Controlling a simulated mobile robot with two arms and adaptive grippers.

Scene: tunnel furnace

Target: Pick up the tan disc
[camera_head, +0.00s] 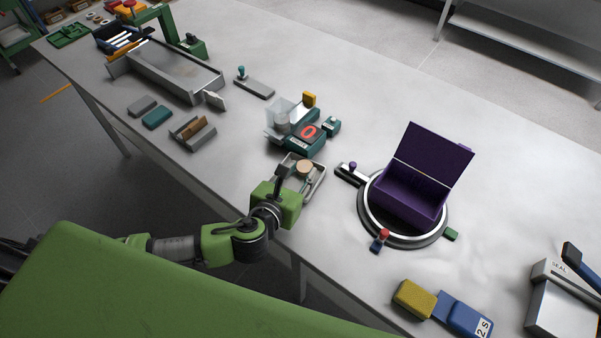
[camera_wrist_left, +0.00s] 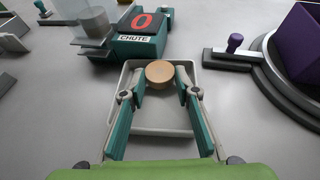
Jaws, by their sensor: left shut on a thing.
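The tan disc (camera_wrist_left: 159,73) is between the fingertips of my left gripper (camera_wrist_left: 160,80) in the left wrist view. The fingers are shut on it, one on each side. The disc also shows in the head view (camera_head: 304,167), over the small grey tray (camera_head: 318,190). Whether the disc touches the tray floor I cannot tell. My left gripper (camera_head: 290,178) reaches over the tray from the near side. My right gripper is in neither view.
To the right, an open purple box (camera_head: 408,193) sits on a round turntable (camera_head: 438,236). Yellow (camera_head: 413,298) and blue (camera_head: 463,314) blocks lie near the front edge.

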